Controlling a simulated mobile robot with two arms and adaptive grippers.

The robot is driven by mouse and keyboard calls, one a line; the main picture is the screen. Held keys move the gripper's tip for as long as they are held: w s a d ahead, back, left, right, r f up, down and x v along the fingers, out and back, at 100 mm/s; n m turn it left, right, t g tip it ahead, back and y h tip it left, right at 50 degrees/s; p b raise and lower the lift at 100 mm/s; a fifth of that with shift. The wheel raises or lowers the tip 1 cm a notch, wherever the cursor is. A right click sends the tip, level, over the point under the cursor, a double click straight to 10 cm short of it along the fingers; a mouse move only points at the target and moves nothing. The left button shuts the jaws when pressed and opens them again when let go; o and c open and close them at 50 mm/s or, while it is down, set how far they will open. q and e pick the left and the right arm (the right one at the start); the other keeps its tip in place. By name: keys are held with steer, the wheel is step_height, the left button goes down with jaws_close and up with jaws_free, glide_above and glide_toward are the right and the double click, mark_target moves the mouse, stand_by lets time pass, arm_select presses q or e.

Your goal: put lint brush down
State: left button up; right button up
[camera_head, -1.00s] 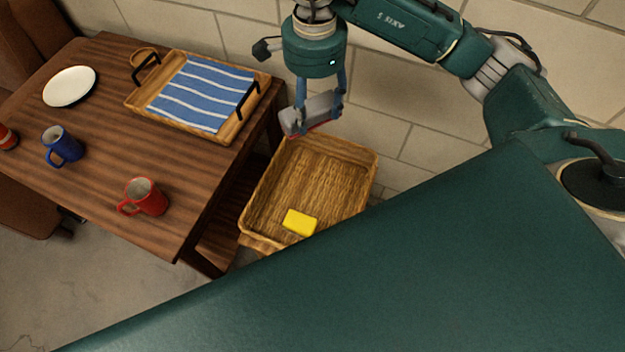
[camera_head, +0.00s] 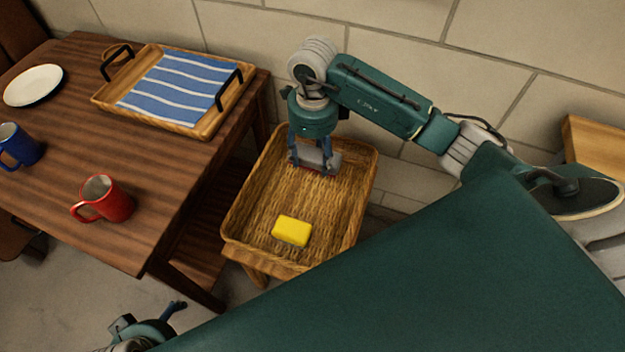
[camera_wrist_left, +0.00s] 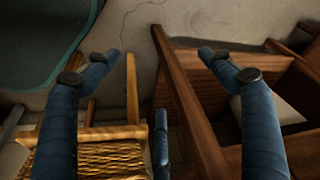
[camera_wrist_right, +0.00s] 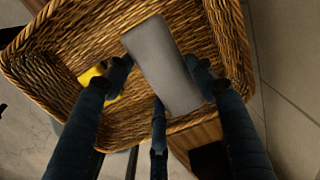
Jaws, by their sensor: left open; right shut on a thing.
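The lint brush (camera_head: 314,158) is a grey block with a red underside edge. My right gripper (camera_head: 315,165) is shut on it, over the far end of the wicker basket (camera_head: 232,215). In the right wrist view the grey brush (camera_wrist_right: 162,65) sits between the fingertips of my right gripper (camera_wrist_right: 160,78), with the basket (camera_wrist_right: 232,50) beneath. I cannot tell whether the brush touches the basket floor. My left gripper (camera_wrist_left: 163,52) is open and empty, beside the basket and the table legs in its wrist view.
A yellow sponge (camera_head: 291,231) lies in the basket's near part. The wooden table (camera_head: 130,225) to the left holds a tray (camera_head: 205,129) with a striped blue cloth (camera_head: 175,90), a red mug (camera_head: 104,199), a blue mug (camera_head: 18,147) and a white plate (camera_head: 33,86). A brick wall stands behind.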

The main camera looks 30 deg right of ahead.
mark_target(313, 164)
step_height(313, 164, down, 5)
steer(key=shift+r+b, duration=0.1)
steer(key=shift+b, duration=0.25)
arm_select(q)
steer(key=shift+b+v, duration=0.45)
steer(key=shift+v, duration=0.65)
arm_select(e)
steer(key=shift+f, duration=2.25)
arm_select(q)
steer(key=shift+s+a+f, duration=0.1)
steer(key=shift+s+f, duration=0.05)
arm_select(e)
steer(key=shift+f, duration=0.1)
steer(key=o, duration=1.2)
steer(key=shift+f, duration=0.1)
steer(key=shift+r, duration=0.5)
step_height(313, 164, up, 5)
steer(key=shift+w+p, duration=0.1)
steer(key=shift+p, duration=0.65)
arm_select(q)
steer(key=p+x, duration=0.1)
steer(key=x, duration=0.3)
steer(key=shift+f, duration=0.1)
arm_select(e)
step_height(313, 164, up, 6)
steer(key=shift+r, duration=0.2)
